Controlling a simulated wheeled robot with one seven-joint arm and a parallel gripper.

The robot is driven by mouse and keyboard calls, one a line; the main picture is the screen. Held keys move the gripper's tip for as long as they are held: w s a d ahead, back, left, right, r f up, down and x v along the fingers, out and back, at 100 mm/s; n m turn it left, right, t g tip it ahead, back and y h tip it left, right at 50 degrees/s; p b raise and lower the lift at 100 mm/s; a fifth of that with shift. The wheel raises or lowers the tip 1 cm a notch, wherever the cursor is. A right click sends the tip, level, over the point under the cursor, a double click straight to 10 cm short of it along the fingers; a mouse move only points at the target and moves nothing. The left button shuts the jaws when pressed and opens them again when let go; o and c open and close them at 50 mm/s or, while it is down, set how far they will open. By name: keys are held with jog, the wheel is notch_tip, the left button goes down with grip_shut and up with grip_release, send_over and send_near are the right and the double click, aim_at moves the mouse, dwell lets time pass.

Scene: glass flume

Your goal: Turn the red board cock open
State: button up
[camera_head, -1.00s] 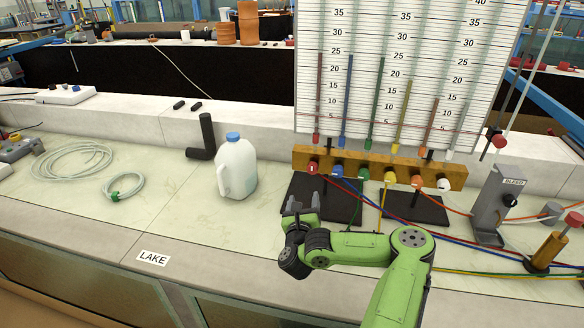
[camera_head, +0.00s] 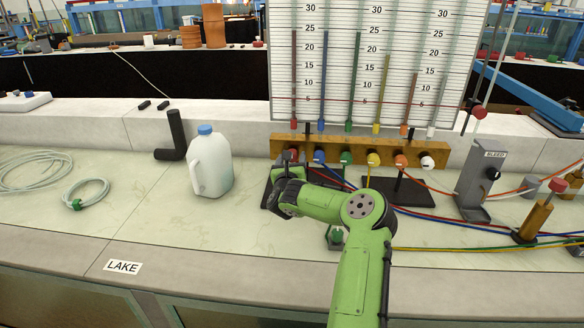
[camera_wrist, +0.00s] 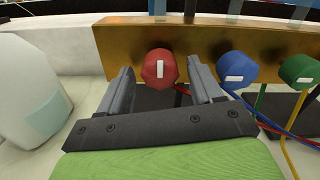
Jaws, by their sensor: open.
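The red board cock (camera_wrist: 161,69) is a round red knob with a white mark standing upright on its face. It sits on the front of the brass manifold bar (camera_wrist: 205,36), at the bar's left end. My gripper (camera_wrist: 163,80) is open, with one finger on each side of the red cock in the wrist view; I cannot tell whether either finger touches it. In the head view the red cock (camera_head: 291,156) is partly hidden behind my gripper (camera_head: 288,165). The blue cock (camera_wrist: 235,67) is just right of the right finger, its white mark lying sideways.
A white jug (camera_head: 211,164) stands close on the left. Coloured hoses run off to the right past the bleed bracket (camera_head: 478,182). The scaled board (camera_head: 370,60) rises behind.

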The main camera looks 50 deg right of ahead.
jog(key=shift+w+d+r, duration=0.15)
jog(key=shift+w+d, duration=0.25)
jog(key=shift+d, duration=0.15)
jog(key=shift+c, duration=0.3)
jog(key=c, duration=1)
jog(key=shift+o, duration=0.2)
